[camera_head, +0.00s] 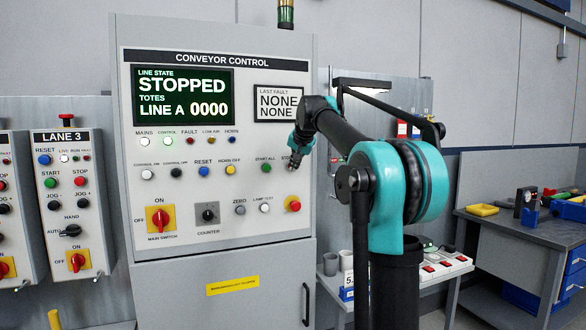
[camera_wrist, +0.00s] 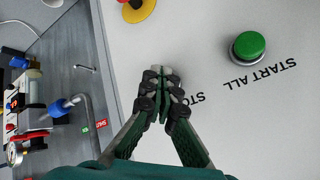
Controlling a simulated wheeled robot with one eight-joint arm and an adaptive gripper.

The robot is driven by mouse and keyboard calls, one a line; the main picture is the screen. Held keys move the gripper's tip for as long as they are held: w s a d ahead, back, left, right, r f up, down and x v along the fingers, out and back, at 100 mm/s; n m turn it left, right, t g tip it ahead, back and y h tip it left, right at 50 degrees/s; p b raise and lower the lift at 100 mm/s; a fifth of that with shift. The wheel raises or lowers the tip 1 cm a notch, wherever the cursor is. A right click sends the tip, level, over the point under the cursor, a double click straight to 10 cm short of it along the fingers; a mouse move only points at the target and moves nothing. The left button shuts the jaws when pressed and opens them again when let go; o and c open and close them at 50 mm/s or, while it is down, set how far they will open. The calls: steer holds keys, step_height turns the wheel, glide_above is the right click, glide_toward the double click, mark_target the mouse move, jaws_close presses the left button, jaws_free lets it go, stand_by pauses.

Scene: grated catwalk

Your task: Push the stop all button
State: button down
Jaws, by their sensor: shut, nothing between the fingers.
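The conveyor control panel (camera_head: 219,130) stands upright in front of me. My gripper (camera_head: 292,166) is shut and empty at the panel's right side, over the spot beside the start all button. In the wrist view the closed fingers (camera_wrist: 160,78) cover part of a label whose visible letters read "STO". The stop all button itself is hidden behind the gripper in both views. The green start all button (camera_head: 267,167) is just left of my gripper; it also shows in the wrist view (camera_wrist: 249,45). I cannot tell whether the fingertips touch the panel.
A red button on a yellow base (camera_head: 292,204) sits below my gripper. The display (camera_head: 184,96) reads STOPPED, LINE A 0000. The Lane 3 box (camera_head: 68,200) is at the left. A small table with cups and switches (camera_head: 440,262) and a workbench (camera_head: 520,230) are at the right.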

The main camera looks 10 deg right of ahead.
steer(key=shift+s, duration=0.1)
steer(key=shift+s+d, duration=0.25)
steer(key=shift+s, duration=0.85)
steer(key=shift+s, duration=0.1)
steer(key=s, duration=0.2)
steer(key=s+d, duration=0.1)
steer(key=s, duration=0.1)
steer(key=shift+s+d, duration=0.1)
steer(key=shift+s, duration=0.25)
steer(key=shift+f, duration=0.1)
steer(key=s+f+n+g, duration=0.1)
steer(key=s+f+n, duration=0.1)
steer(key=s+f, duration=1)
steer(key=s+d+f+n+g, duration=0.1)
steer(key=s+f+n+g, duration=0.1)
steer(key=s+f, duration=1.1)
steer(key=s+d+f+n+g+h, duration=0.1)
steer(key=s+f, duration=1.1)
steer(key=f, duration=1)
steer(key=shift+s+f+n+g, duration=0.3)
steer(key=shift+s+f+n, duration=0.05)
steer(key=shift+s+n, duration=0.05)
